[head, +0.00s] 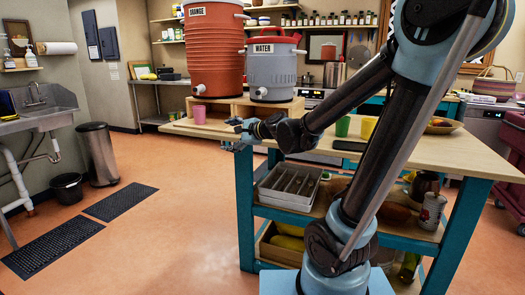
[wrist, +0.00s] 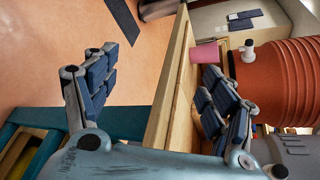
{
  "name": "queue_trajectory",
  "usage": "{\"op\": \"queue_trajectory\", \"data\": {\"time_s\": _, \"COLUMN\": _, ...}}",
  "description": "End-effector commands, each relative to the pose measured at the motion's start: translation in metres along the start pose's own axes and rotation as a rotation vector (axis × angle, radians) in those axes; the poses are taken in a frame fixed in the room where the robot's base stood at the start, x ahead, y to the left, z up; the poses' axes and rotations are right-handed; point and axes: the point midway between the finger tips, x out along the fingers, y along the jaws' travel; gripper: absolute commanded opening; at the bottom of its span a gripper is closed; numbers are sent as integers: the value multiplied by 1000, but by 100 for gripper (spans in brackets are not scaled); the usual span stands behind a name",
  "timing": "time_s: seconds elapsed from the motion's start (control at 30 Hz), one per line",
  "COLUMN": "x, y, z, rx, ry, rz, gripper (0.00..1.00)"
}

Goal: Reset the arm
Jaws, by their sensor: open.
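My arm rises from the lower middle of the head view, bends at the top right and reaches down and left over the island. My gripper (head: 243,130) is at its end, near the front left corner of the wooden worktop (head: 420,154). In the wrist view, the two fingers of my gripper (wrist: 158,62) are spread wide apart with nothing between them. The worktop edge and the orange floor show behind the gap. A pink cup (head: 199,114) stands beyond my gripper; in the wrist view it shows close behind the right finger (wrist: 205,53).
An orange drinks cooler (head: 214,55) and a grey water cooler (head: 271,72) stand on a wooden riser behind my gripper. Green (head: 342,126) and yellow (head: 368,128) cups stand near my arm. The island shelf holds a metal tray (head: 290,187). Open floor (head: 180,220) lies left.

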Motion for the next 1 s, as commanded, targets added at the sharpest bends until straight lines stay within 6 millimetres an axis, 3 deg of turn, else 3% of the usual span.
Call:
{"op": "queue_trajectory", "data": {"time_s": 0.5, "x": -148, "y": 128, "z": -86, "rx": -776, "ry": 146, "rz": 532, "gripper": 76}}
{"op": "queue_trajectory", "data": {"time_s": 0.8, "x": -253, "y": 211, "z": -131, "rx": -1062, "ry": 121, "rz": 944, "gripper": 76}}
{"op": "queue_trajectory", "data": {"time_s": 1.0, "x": -306, "y": 248, "z": -145, "rx": -1145, "ry": 67, "rz": 1153, "gripper": 76}}
